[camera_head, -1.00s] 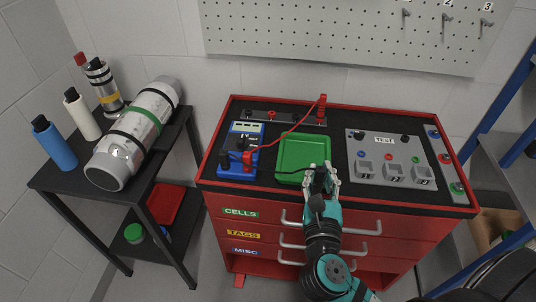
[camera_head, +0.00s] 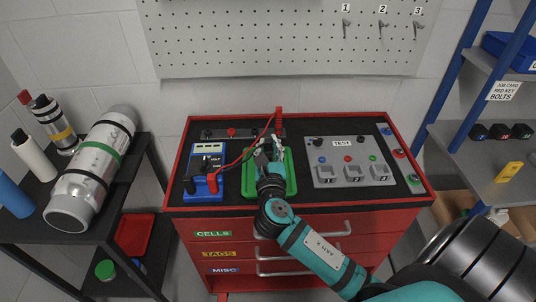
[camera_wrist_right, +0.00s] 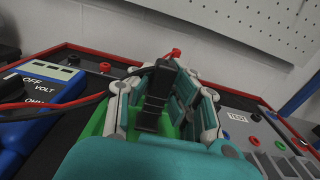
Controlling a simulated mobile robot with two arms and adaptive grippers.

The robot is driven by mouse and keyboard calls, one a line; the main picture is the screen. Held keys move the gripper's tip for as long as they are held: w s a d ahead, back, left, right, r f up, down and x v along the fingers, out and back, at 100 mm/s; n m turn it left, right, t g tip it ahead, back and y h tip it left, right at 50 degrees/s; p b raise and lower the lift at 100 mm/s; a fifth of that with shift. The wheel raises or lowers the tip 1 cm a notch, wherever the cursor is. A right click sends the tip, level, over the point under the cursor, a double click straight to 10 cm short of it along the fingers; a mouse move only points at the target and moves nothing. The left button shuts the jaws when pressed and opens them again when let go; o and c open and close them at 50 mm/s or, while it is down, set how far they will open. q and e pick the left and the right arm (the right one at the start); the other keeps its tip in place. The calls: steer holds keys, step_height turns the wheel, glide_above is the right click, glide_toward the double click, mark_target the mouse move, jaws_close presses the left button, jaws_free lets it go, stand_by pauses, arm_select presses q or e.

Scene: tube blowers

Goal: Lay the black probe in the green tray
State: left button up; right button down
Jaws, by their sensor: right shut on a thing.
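The green tray (camera_head: 291,178) lies on the red cart's black top; its edge also shows in the wrist view (camera_wrist_right: 96,122). My right gripper (camera_head: 268,150) is over the tray, toward its back. It is shut on the black probe (camera_wrist_right: 156,92), which stands between its fingers in the wrist view with a lead running off to the left. In the head view the fingers mostly cover the probe. Whether the probe touches the tray floor is hidden. My left gripper is not in view.
A blue meter (camera_head: 205,172) with a red lead (camera_head: 238,158) stands left of the tray. The red probe (camera_head: 279,122) stands upright at the back rail. The grey TEST panel (camera_head: 350,170) is at the right. A black side table (camera_head: 120,200) holds a large cylinder (camera_head: 90,170).

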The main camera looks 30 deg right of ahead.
mark_target(268, 156)
steer(key=shift+w+f+b, duration=0.1)
steer(key=shift+f+b, duration=0.2)
steer(key=shift+f, duration=1.45)
steer(key=shift+f, duration=0.1)
steer(key=c, duration=1.3)
jaws_free()
steer(key=b+v, duration=0.1)
steer(key=v, duration=1.1)
